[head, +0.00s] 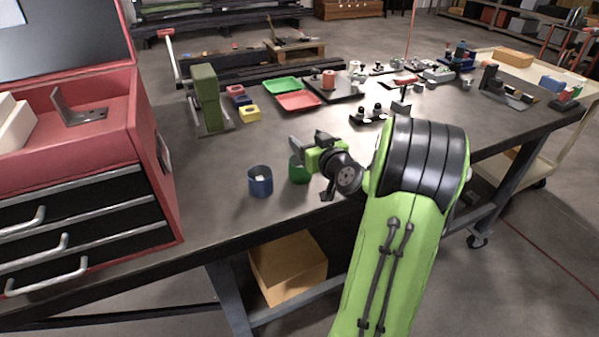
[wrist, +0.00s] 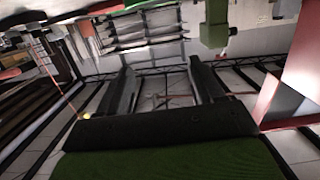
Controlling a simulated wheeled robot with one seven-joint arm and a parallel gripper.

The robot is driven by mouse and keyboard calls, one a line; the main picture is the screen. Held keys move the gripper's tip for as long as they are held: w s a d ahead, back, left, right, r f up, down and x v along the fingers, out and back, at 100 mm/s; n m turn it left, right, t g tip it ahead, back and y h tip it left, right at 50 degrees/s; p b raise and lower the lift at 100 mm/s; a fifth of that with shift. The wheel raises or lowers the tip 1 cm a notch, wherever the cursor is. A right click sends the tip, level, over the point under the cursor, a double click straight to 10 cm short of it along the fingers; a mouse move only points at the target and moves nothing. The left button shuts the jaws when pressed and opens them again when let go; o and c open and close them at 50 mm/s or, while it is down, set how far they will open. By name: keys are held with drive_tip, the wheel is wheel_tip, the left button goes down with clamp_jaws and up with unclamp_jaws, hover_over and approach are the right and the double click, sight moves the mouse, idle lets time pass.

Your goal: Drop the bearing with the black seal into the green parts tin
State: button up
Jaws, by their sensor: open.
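The green parts tin (head: 298,172) stands upright on the bench near its front edge, partly hidden by my gripper. My gripper (head: 305,141) is above and just behind the tin's rim in the picture; I cannot tell its exact height. In the wrist view my gripper (wrist: 163,78) shows two fingers spread apart with nothing between them. That view looks out at the room and appears upside down, with no bearing in it. I cannot make out the bearing with the black seal in either view; the small dark parts on the bench are too small to tell.
A blue tin (head: 260,182) stands left of the green one. A green press-like stand (head: 207,97), a red tray (head: 298,101) and a green tray (head: 281,85) are behind. A red tool chest (head: 75,140) fills the left. Bare bench lies between chest and tins.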

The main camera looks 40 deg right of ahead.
drive_tip(key=b+v, duration=0.3)
drive_tip(key=v, duration=1.2)
drive_tip(key=shift+s+a, duration=0.2)
drive_tip(key=shift+s, duration=0.15)
drive_tip(key=w+a+n+g+y+p, duration=0.3)
drive_tip(key=a+n+g+y+p, duration=0.25)
drive_tip(key=a, duration=1.35)
drive_tip(key=s+a+r+m+g+p, duration=0.1)
drive_tip(key=s+a+r+g+p, duration=0.1)
drive_tip(key=s, duration=0.4)
drive_tip(key=s+a+r+m+g+h+p, duration=0.1)
drive_tip(key=s+a+r+g+p, duration=0.1)
drive_tip(key=s, duration=0.4)
drive_tip(key=shift+a+r+p, duration=0.6)
drive_tip(key=shift+a+p, duration=0.05)
drive_tip(key=shift+a, duration=0.45)
